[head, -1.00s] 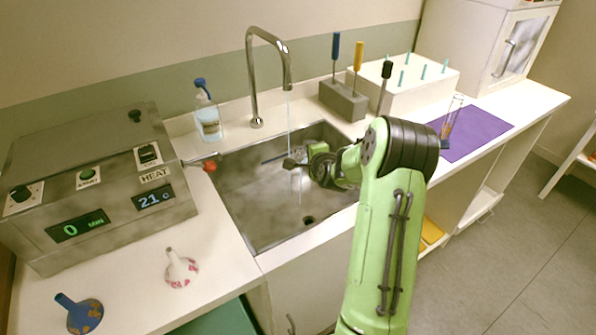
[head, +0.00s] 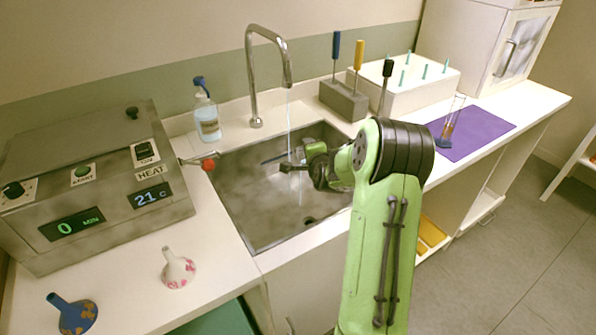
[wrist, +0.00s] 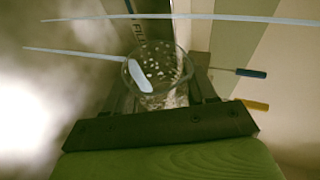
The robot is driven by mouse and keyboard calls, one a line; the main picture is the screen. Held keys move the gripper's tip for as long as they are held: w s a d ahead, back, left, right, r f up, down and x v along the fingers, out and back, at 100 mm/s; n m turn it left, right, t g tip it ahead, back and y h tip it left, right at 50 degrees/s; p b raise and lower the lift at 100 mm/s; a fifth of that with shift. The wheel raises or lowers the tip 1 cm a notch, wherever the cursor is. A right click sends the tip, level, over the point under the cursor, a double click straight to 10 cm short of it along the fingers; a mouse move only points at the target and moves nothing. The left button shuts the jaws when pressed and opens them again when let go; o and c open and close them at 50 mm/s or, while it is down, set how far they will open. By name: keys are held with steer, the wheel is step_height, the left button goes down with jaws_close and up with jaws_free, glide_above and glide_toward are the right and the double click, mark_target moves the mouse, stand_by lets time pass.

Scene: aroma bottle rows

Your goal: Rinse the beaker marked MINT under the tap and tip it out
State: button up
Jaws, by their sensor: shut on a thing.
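My gripper (head: 290,167) is low over the sink (head: 245,205), near the thin water stream (head: 289,115) from the tap (head: 252,75). In the wrist view my gripper (wrist: 163,88) is shut on a clear glass beaker (wrist: 165,68), one dark finger on each side. Pale specks and a white elongated patch show in or on the beaker. Thin pale streaks cross the wrist view, one ending at the white patch. Dark lettering shows beside the beaker, but I cannot read MINT. In the head view I cannot make out the beaker clearly.
A soap bottle (head: 207,115) stands left of the tap. A tool block (head: 343,100), white rack (head: 410,90) and purple mat (head: 485,135) are at right.

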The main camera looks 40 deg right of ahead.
steer(key=shift+a+r+n+h+b, duration=0.2)
steer(key=shift+n+h+b, duration=0.25)
steer(key=shift+b, duration=0.85)
steer(key=shift+a+r+n+h+b, duration=0.15)
steer(key=shift+n+h+b, duration=0.25)
steer(key=shift+b, duration=0.9)
steer(key=shift+t, duration=0.3)
steer(key=shift+d+m+y+p, duration=0.35)
steer(key=shift+m+y+p, duration=0.2)
steer(key=shift+p, duration=0.4)
steer(key=shift+f+m+y, duration=0.3)
steer(key=shift+f, duration=0.05)
steer(key=shift+d+p, duration=0.1)
steer(key=shift+p, duration=0.25)
steer(key=shift+d+f+m+g+y+p, duration=0.1)
steer(key=shift+d+m+g+y+p, duration=0.35)
steer(key=shift+p, duration=0.6)
steer(key=m+y+p, duration=0.2)
steer(key=p, duration=0.1)
steer(key=shift+d+f, duration=0.4)
steer(key=shift+d+f+m+g+y+p, duration=0.1)
steer(key=shift+f+m+g+y+p, duration=0.15)
steer(key=shift+f+y+p, duration=0.1)
